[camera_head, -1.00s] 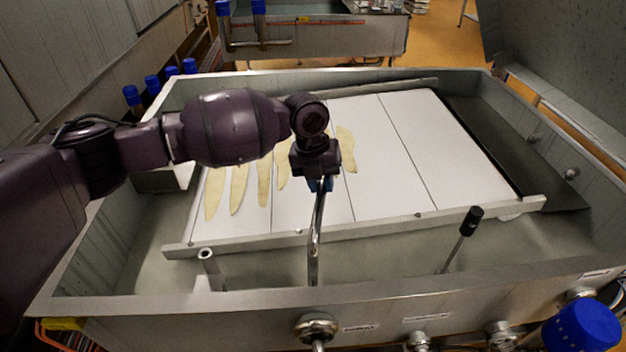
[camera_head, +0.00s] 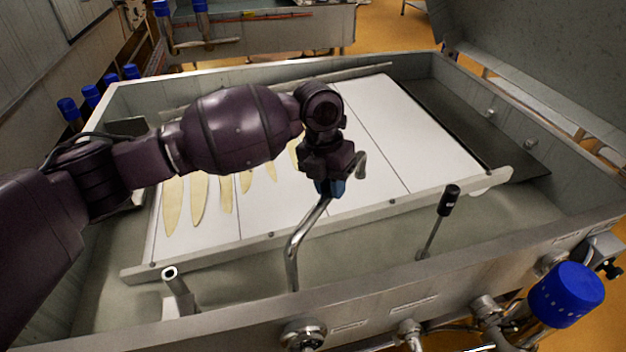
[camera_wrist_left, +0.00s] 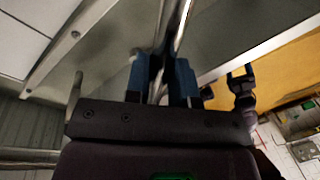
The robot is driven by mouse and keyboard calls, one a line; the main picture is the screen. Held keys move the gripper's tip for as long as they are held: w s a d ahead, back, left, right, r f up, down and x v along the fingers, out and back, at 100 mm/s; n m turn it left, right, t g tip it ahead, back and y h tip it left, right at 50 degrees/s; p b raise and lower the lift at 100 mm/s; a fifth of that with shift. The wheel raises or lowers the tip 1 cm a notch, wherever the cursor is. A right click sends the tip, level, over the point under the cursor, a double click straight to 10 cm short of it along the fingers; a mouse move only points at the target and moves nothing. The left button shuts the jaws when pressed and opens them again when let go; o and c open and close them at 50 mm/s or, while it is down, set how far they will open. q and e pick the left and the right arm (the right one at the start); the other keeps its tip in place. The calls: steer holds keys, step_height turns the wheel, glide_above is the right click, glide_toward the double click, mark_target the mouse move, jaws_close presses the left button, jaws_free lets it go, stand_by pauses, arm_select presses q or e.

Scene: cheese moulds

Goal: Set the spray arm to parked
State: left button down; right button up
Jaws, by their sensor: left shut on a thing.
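The spray arm (camera_head: 293,252) is a bent, shiny metal pipe. It rises at the near side of the vat and leans to the right over the white board. My left gripper (camera_head: 330,188) is shut on its upper part, and a hooked pipe end (camera_head: 361,165) shows just past the gripper. In the left wrist view the pipe (camera_wrist_left: 180,30) runs between the blue fingers (camera_wrist_left: 162,82). The part inside the grip is hidden. My right gripper is not seen.
The steel vat (camera_head: 400,283) surrounds the white board (camera_head: 275,210), which bears several pale yellow streaks. A black-handled lever (camera_head: 449,202) stands to the right of the spray arm. A short upright pipe (camera_head: 172,280) stands at the left. A blue cap (camera_head: 566,295) is at the front right.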

arm_select(q)
steer(key=s+d+m+g+y+b, duration=0.1)
steer(key=s+d+m, duration=0.6)
steer(key=s+m, duration=0.1)
steer(key=shift+s+d+m+b, duration=0.2)
steer(key=shift+d+m+b, duration=0.15)
steer(key=shift+m, duration=0.15)
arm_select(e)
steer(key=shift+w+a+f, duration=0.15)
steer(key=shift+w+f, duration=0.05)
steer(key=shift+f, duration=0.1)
arm_select(q)
steer(key=c, duration=1)
jaws_free()
steer(key=shift+o, duration=0.2)
steer(key=shift+r, duration=0.1)
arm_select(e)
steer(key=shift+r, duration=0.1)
arm_select(q)
step_height(320, 180, up, 10)
steer(key=w+p, duration=0.2)
steer(key=shift+a+r, duration=0.2)
steer(key=shift+a, duration=0.15)
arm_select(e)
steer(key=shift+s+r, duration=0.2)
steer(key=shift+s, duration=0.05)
